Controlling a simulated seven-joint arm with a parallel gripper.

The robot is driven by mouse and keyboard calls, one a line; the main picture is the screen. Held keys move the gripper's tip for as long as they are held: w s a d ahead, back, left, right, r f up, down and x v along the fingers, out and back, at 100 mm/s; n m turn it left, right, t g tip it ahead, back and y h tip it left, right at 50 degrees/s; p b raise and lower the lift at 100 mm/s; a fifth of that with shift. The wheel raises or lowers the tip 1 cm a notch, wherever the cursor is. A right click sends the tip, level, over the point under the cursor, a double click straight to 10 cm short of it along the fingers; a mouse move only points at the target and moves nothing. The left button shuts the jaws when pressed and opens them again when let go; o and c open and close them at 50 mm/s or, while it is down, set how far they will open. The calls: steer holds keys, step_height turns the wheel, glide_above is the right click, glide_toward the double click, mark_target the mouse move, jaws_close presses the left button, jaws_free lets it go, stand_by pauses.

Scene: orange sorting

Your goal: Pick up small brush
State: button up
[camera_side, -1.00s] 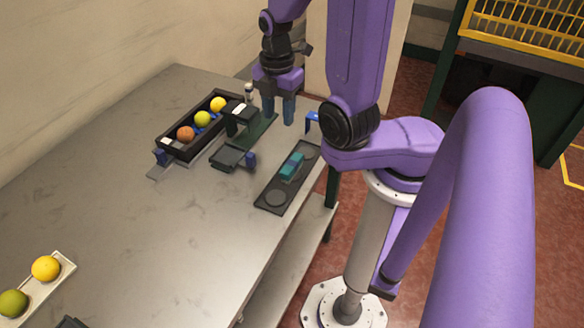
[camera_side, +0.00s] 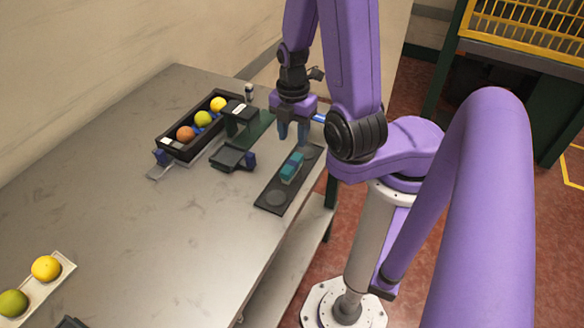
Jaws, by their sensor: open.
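My gripper (camera_side: 293,135) points down, open and empty, above the far part of a dark flat tray (camera_side: 272,199). A small teal block-shaped item (camera_side: 292,167) lies on this tray, just nearer the camera than the fingertips and apart from them as far as I can tell. It may be the small brush, but no bristles can be made out. A blue piece (camera_side: 319,118) shows just right of the gripper, partly hidden by my arm; I cannot tell what it is.
A black box (camera_side: 172,150) holds a row of orange and yellow-green fruits. Beside it stand a dark device (camera_side: 240,116) and a small dark scale-like plate (camera_side: 230,159). A pale tray (camera_side: 65,263) with two fruits is at the lower left. The table's middle is clear.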

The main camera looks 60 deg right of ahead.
mark_target(292, 163)
steer(key=shift+w+d+f, duration=0.1)
steer(key=shift+w+f, duration=0.05)
steer(key=shift+f, duration=5.7)
steer(key=c, duration=0.7)
steer(key=shift+c, duration=0.2)
steer(key=shift+r, duration=0.1)
